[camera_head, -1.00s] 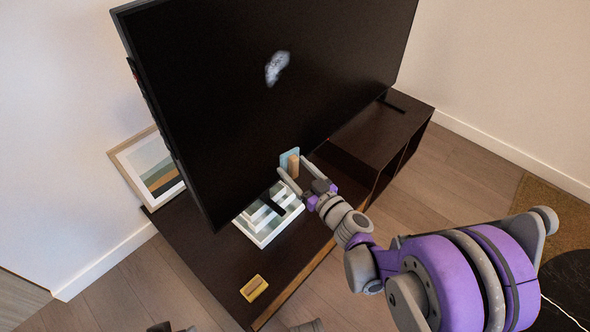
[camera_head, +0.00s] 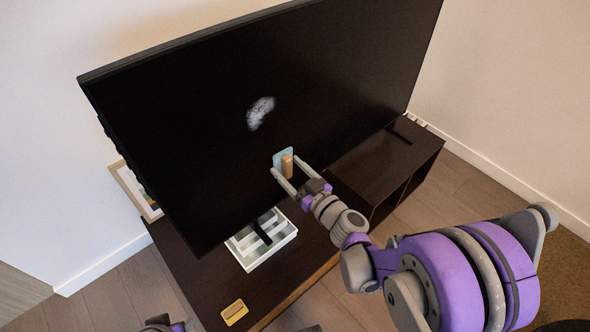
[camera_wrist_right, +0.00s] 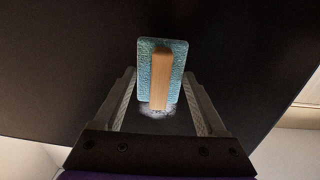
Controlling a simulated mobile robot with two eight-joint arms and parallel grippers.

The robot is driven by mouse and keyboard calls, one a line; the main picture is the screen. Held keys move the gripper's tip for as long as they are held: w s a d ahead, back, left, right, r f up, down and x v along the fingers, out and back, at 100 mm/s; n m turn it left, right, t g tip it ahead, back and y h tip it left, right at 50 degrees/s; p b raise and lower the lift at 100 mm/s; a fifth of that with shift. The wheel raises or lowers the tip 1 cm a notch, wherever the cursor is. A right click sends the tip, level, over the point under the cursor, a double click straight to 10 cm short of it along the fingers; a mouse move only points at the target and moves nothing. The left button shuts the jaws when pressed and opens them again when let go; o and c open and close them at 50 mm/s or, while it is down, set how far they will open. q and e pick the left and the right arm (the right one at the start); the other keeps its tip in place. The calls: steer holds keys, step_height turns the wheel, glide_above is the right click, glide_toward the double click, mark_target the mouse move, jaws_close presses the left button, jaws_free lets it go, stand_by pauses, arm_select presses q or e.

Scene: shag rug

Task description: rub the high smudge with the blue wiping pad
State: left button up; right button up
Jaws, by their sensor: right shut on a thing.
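The high smudge (camera_head: 260,113) is a pale grey-white patch on the dark screen of the television (camera_head: 190,160). The blue wiping pad (camera_head: 278,158) has a wooden handle (camera_head: 288,165) and is in front of the screen, below and slightly right of the smudge. My right gripper (camera_head: 284,170) is shut on the pad. In the right wrist view the pad (camera_wrist_right: 144,62) is between the fingers, its blue face away from me. A whitish patch (camera_wrist_right: 157,112) shows just below the handle there. I cannot tell whether the pad touches the screen. My left gripper is out of view.
The television stands on a dark low cabinet (camera_head: 200,285). A white compartment tray (camera_head: 248,262) sits below the screen. A yellow pad (camera_head: 234,312) with a wooden handle lies near the cabinet's front edge. A picture frame (camera_head: 130,185) leans at the left wall.

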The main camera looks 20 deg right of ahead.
steer(key=y+p, duration=0.1)
steer(key=p, duration=0.8)
glide_toward(250, 120)
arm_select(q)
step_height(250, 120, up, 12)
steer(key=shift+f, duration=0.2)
arm_select(e)
steer(key=shift+n, duration=0.4)
steer(key=shift+x, duration=2.3)
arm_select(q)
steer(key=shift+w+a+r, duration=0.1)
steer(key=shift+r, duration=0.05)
arm_select(e)
steer(key=shift+x, duration=1)
